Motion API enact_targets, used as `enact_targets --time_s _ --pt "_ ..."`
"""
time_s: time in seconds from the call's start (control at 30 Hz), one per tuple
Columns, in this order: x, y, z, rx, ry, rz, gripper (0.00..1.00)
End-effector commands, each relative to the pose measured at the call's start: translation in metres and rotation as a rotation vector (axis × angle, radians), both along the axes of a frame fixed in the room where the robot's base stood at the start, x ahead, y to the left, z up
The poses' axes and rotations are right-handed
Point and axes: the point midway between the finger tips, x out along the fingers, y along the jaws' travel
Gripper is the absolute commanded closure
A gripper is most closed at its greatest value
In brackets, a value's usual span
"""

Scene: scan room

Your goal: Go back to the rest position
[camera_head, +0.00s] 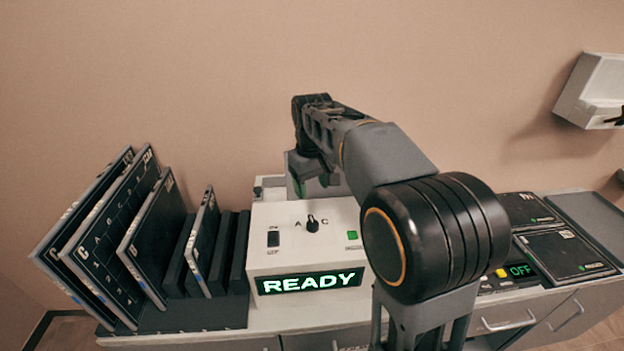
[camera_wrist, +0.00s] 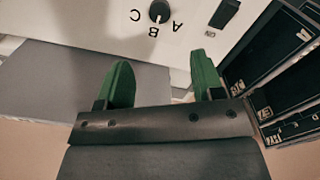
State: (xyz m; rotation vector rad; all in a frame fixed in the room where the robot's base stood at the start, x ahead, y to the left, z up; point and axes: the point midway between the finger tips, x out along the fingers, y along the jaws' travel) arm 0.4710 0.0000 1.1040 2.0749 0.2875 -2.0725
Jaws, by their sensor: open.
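My gripper (camera_wrist: 160,64) shows in the wrist view with its two green fingers apart and nothing between them. It is over the white control box (camera_wrist: 75,15), whose dark knob (camera_wrist: 158,11) and A, B, C letters lie just beyond the fingertips. In the head view my arm reaches over the right part of the control box (camera_head: 277,231), with the gripper at its back edge, mostly hidden by the box and arm. One green finger (camera_head: 298,187) shows there. The box's display (camera_head: 310,281) reads READY. I cannot tell whether the fingers touch the box.
A dark rack (camera_head: 200,314) with several upright lettered plates stands at the left. At the right are flat black plates (camera_head: 565,254) and a panel reading OFF (camera_head: 520,270). A white wall unit (camera_head: 595,90) hangs at upper right.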

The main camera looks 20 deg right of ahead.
Motion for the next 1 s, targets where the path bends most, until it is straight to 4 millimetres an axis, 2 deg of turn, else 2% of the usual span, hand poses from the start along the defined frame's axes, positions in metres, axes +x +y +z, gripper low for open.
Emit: enact_targets --time_s 0.1,0.3,0.6,0.67,0.7,0.77,0.87,1.0 --pt "0.000 0.000 0.009 0.000 -0.001 0.000 0.39" --pt "0.000 0.000 0.013 0.000 0.001 0.000 0.39" --pt "0.004 0.000 0.012 0.001 -0.022 -0.022 0.39" --pt "0.005 0.000 0.000 0.002 -0.035 -0.053 0.39" --pt "0.002 0.000 -0.012 0.002 -0.034 -0.076 0.39" --pt "-0.010 0.000 -0.025 0.004 -0.051 -0.111 0.39" --pt "-0.041 0.001 -0.042 0.011 -0.097 -0.171 0.39" --pt "-0.092 0.001 -0.062 0.024 -0.172 -0.235 0.39"
